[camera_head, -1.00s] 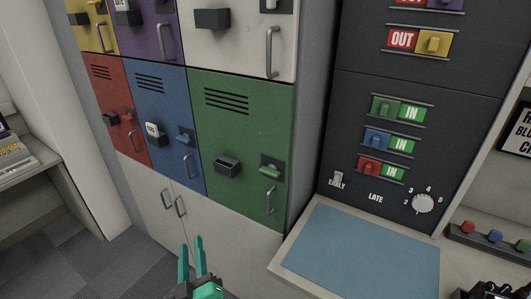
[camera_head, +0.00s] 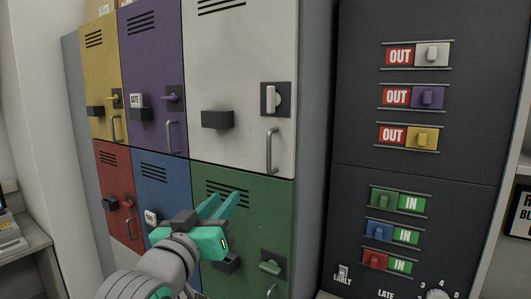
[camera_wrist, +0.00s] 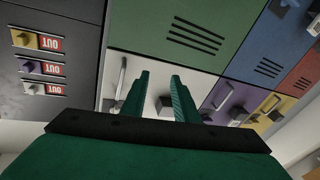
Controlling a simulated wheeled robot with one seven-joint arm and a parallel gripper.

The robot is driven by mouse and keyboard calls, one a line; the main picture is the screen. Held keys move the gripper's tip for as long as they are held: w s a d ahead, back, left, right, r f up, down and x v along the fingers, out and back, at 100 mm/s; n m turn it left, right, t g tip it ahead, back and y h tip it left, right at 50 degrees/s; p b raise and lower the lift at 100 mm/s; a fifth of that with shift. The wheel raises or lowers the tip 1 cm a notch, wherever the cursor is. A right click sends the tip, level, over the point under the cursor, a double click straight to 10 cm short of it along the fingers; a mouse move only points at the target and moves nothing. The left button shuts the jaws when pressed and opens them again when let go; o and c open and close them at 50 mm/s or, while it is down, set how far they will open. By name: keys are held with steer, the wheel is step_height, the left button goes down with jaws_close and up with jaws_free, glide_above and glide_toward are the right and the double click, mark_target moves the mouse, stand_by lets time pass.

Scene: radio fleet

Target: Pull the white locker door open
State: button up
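The white locker door (camera_head: 240,80) is in the top row at right and looks closed. It has a vertical grey bar handle (camera_head: 270,152) at its lower right, a white latch knob (camera_head: 271,99) on a dark plate above it, and a black box (camera_head: 217,119). My gripper (camera_head: 222,204) is open and empty, in front of the blue and green doors, below and left of the handle. In the wrist view, the white door (camera_wrist: 150,65) lies beyond my spread fingers, with the handle (camera_wrist: 121,78) to their left, apart from them.
Around it are purple (camera_head: 150,65), yellow (camera_head: 97,70), red (camera_head: 112,165), blue (camera_head: 160,185) and green (camera_head: 268,215) locker doors. A dark panel (camera_head: 415,170) with OUT and IN sliders stands at right; the top OUT slider is white. A desk (camera_head: 25,245) is at far left.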

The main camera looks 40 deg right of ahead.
mark_target(268, 149)
steer(key=s+d+r+m+g, duration=0.25)
steer(key=s+r, duration=0.35)
steer(key=r, duration=0.4)
steer(key=shift+m, duration=0.45)
steer(key=x, duration=0.9)
steer(key=shift+w+d+t, duration=0.25)
steer(key=shift+w+d, duration=0.15)
steer(key=shift+d, duration=0.1)
jaws_close()
